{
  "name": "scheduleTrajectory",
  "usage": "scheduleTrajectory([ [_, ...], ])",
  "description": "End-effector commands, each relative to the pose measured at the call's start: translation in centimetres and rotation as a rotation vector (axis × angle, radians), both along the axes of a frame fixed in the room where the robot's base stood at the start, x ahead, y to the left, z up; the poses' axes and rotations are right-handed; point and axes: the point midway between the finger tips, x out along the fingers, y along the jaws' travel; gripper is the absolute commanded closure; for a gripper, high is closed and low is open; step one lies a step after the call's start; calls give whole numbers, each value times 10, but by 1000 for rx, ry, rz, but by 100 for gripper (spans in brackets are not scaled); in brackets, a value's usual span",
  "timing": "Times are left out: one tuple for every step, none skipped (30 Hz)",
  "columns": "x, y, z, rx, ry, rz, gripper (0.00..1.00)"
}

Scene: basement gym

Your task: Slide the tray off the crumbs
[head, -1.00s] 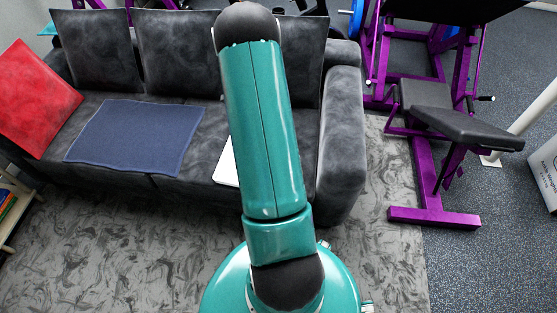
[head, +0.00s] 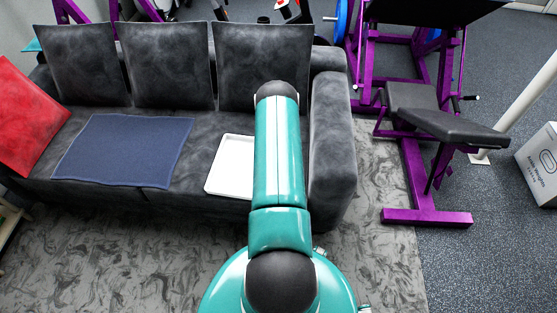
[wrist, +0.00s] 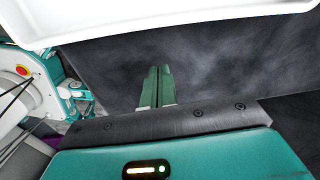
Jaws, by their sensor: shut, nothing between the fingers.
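The white tray (head: 232,166) lies on the seat of the dark grey sofa, with its right part hidden behind my arm in the head view. Its white edge also spans the top of the wrist view (wrist: 150,22). No crumbs show in either view; whether any lie under the tray I cannot tell. My gripper (wrist: 157,72) shows in the wrist view as two green fingers close together, shut and empty. The fingertips are over dark grey sofa fabric, a little apart from the tray's edge in the picture. In the head view my arm hides the gripper.
A blue cloth (head: 125,150) lies flat on the sofa seat left of the tray. A red cushion (head: 28,118) leans at the left end. The sofa's right armrest (head: 332,135) stands near my arm. A purple gym machine (head: 412,175) stands to the right.

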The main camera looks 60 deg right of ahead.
Motion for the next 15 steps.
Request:
scheduleTrajectory([
  [-1,1,-11,2,1,-1,100],
  [-1,1,-17,2,1,-1,100],
  [-1,1,-24,2,1,-1,100],
  [0,1,-28,1,0,1,100],
  [10,4,-24,-1,-2,4,100],
  [16,7,-24,0,-2,4,100],
  [20,9,-24,0,-1,3,100],
  [23,10,-24,0,-1,3,100],
  [27,12,-24,0,0,4,100],
  [29,13,-24,0,0,3,100],
  [31,14,-24,0,0,1,100],
  [33,15,-23,0,0,1,100],
  [35,16,-23,0,0,1,100],
  [36,16,-23,0,0,1,100],
  [36,16,-23,0,0,0,100],
])
